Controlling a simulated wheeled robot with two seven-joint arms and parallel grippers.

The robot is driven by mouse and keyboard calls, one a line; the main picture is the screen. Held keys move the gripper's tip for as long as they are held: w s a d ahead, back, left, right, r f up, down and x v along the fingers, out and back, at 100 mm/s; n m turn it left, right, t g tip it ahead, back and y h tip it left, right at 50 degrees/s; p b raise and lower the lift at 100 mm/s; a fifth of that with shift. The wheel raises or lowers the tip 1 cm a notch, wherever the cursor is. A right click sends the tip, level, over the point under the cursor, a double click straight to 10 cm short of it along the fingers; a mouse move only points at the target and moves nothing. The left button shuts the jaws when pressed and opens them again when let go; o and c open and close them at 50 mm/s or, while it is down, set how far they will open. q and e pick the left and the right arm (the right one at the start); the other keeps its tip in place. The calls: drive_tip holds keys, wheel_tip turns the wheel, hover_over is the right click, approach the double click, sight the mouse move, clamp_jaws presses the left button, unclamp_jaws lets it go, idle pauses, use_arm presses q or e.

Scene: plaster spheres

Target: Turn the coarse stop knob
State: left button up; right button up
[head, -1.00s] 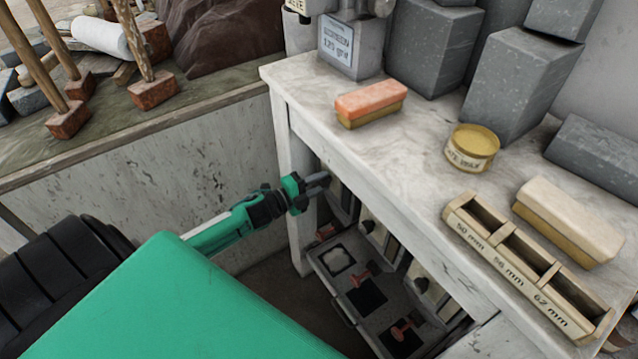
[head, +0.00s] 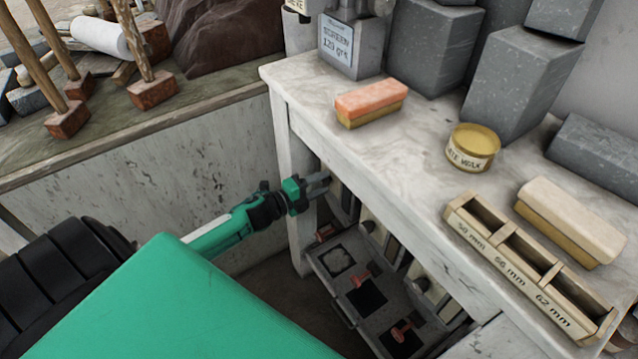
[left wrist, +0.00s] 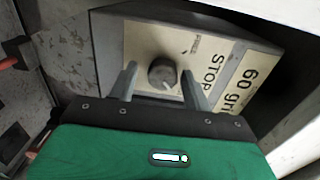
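My left gripper (left wrist: 160,82) is open, with one finger on each side of the knob and a visible gap to each. In the head view the left gripper (head: 322,183) reaches under the bench's left end, where the bench edge hides the knob. My right gripper is not in view.
The marble-topped bench (head: 420,125) overhangs the box. On it are a pink-and-yellow block (head: 371,102), a wax tin (head: 472,148), a labelled wooden rack (head: 500,240) and grey stone blocks (head: 430,45). A grey tray (head: 330,285) with red-handled parts sits below.

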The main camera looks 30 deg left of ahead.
use_arm(q)
drive_tip(key=shift+r, duration=0.1)
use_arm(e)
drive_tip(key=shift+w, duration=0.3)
use_arm(q)
drive_tip(key=shift+a, duration=0.1)
drive_tip(key=v, duration=1.3)
drive_tip(key=shift+s, duration=0.35)
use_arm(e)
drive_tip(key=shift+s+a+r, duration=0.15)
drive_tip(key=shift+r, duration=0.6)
use_arm(q)
drive_tip(key=shift+a, duration=0.1)
